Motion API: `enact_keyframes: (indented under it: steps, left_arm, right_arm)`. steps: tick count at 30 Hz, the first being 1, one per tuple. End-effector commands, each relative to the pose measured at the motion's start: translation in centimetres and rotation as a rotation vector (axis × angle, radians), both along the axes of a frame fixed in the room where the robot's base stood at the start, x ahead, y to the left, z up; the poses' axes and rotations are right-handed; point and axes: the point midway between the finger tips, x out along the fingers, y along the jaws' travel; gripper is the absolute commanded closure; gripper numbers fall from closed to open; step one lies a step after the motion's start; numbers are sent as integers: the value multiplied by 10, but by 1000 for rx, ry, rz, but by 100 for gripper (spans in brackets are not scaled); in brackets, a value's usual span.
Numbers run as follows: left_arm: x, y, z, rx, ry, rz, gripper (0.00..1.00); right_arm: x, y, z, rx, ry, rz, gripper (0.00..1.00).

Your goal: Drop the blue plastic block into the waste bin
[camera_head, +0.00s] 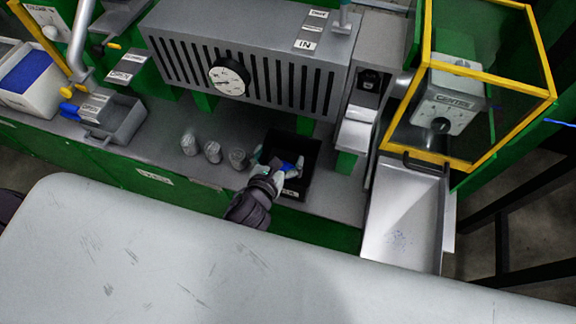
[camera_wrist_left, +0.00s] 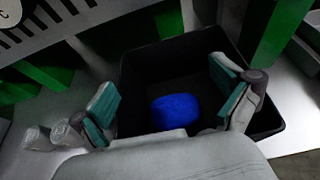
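The black waste bin (camera_head: 301,151) stands on the grey counter, and it also shows in the left wrist view (camera_wrist_left: 268,118). My left gripper (camera_head: 285,170) is over the bin's opening. In the left wrist view its two teal-padded fingers (camera_wrist_left: 172,103) are spread wide apart. The blue plastic block (camera_wrist_left: 176,112) shows between the fingers against the dark inside of the bin, with clear gaps to both pads. In the head view a bit of the blue block (camera_head: 289,166) shows by the fingers. I cannot tell whether it rests on the bin floor. My right gripper is not in view.
Several metal cylinders (camera_head: 213,152) stand left of the bin. A grey vented machine with a gauge (camera_head: 229,77) is behind it. A metal chute tray (camera_head: 402,215) is at right, below a yellow-framed enclosure (camera_head: 470,75). A bin with blue contents (camera_head: 27,85) stands far left.

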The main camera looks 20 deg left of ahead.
Motion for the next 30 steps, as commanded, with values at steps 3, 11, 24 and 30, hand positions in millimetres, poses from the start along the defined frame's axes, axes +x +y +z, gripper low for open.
enact_keyframes:
  steps: [3,11,24,30]
  left_arm:
    - [-1,0,-1,0,3,1,0]
    - [-25,1,8,2,5,-1,0]
    - [-101,4,40,0,3,0,0]
    - [-111,4,46,0,1,0,0]
  right_arm:
    - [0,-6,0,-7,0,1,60]
    - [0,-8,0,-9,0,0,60]
    - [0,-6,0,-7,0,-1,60]
    - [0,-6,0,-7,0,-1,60]
